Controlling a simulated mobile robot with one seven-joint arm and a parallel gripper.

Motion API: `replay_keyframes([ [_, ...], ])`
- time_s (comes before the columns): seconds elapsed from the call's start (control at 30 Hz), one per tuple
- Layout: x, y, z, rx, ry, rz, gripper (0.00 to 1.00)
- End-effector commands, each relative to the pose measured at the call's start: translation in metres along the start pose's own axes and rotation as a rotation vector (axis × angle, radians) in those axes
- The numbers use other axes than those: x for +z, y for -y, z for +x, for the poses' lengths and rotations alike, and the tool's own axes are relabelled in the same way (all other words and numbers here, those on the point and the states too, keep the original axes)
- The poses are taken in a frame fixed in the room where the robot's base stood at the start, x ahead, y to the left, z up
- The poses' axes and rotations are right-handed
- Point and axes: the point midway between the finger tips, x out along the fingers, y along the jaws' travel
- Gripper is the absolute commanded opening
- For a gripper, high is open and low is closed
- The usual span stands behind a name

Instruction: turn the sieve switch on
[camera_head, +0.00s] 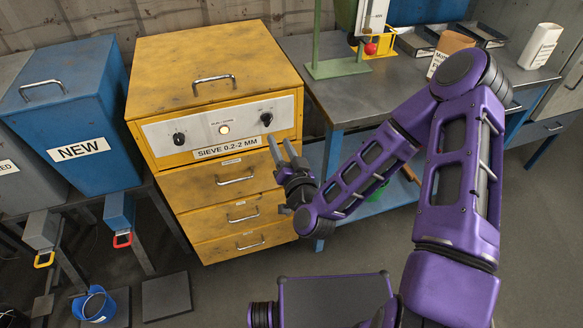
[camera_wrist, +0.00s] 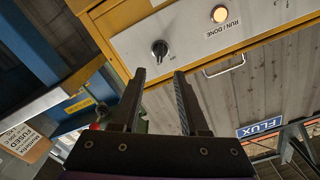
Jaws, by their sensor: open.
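The yellow sieve cabinet (camera_head: 215,60) has a metal control panel (camera_head: 200,130) with a lit round lamp (camera_head: 224,129) between two black knobs. The right knob (camera_head: 267,119) shows in the wrist view (camera_wrist: 160,49), which is turned roughly upside down. The left knob (camera_head: 179,139) is at the panel's other end. My gripper (camera_head: 282,143) is open and empty, just below and in front of the right knob. In the wrist view my fingertips (camera_wrist: 160,73) straddle the line to this knob, which appears beyond them, not between them. The switch setting is too small to read.
Drawers with handles (camera_head: 243,213) lie under the panel. A blue bin labelled NEW (camera_head: 75,105) stands at left. A grey-topped workbench (camera_head: 345,95) with a green stand (camera_head: 338,67) is at right, close to my arm. Open floor lies in front of the cabinet.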

Motion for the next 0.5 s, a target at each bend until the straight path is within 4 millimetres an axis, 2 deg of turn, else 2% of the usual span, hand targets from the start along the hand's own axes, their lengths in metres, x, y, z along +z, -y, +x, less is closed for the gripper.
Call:
replay_keyframes([
  [0.03,0.001,-0.001,-0.014,0.001,0.004,0.000,0.44],
  [0.13,0.001,-0.001,-0.039,0.001,0.005,0.000,0.44],
  [0.2,-0.005,0.004,-0.049,0.003,0.005,0.001,0.44],
  [0.3,-0.005,0.004,-0.064,0.002,0.006,0.003,0.44],
  [0.5,-0.003,0.002,-0.082,0.002,0.002,0.000,0.44],
])
